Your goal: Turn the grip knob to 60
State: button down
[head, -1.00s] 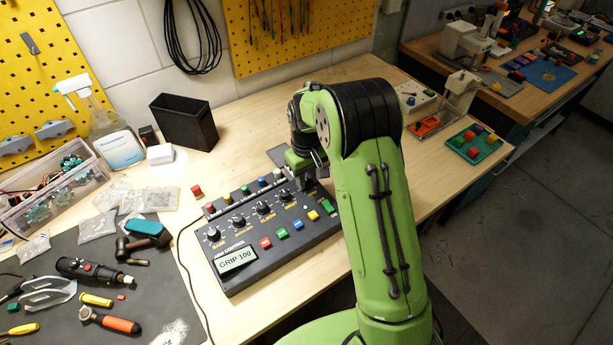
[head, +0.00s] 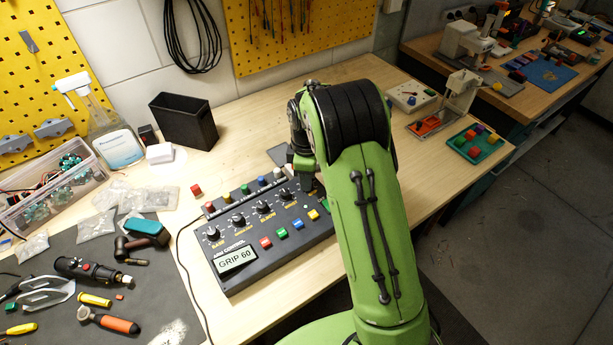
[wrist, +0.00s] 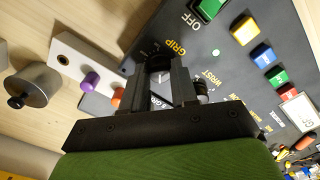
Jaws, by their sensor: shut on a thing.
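The dark control box (head: 285,258) lies on the wooden bench, with a row of black knobs and a row of coloured buttons. Its display (head: 236,259) reads GRIP 60. In the wrist view the GRIP label sits beside the grip knob (wrist: 159,64), at the end of the knob row. My gripper (wrist: 166,80) is shut on this knob, its fingers on either side of it. The fingers cover much of the knob and its scale, so I cannot read its pointer. In the head view my arm hides the knob.
The other knobs, such as the nearest one (head: 285,196), stand close to my gripper. Coloured pegs line the box's back edge. A black bin (head: 184,122) stands behind. A grey mat (head: 150,300) with tools lies at left.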

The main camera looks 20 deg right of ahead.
jog(key=shift+n, duration=0.6)
jog(key=c, duration=0.9)
grip_release()
jog(key=shift+o, duration=0.2)
notch_tip(320, 180, up, 16)
jog(key=p, duration=0.2)
jog(key=shift+f, duration=0.1)
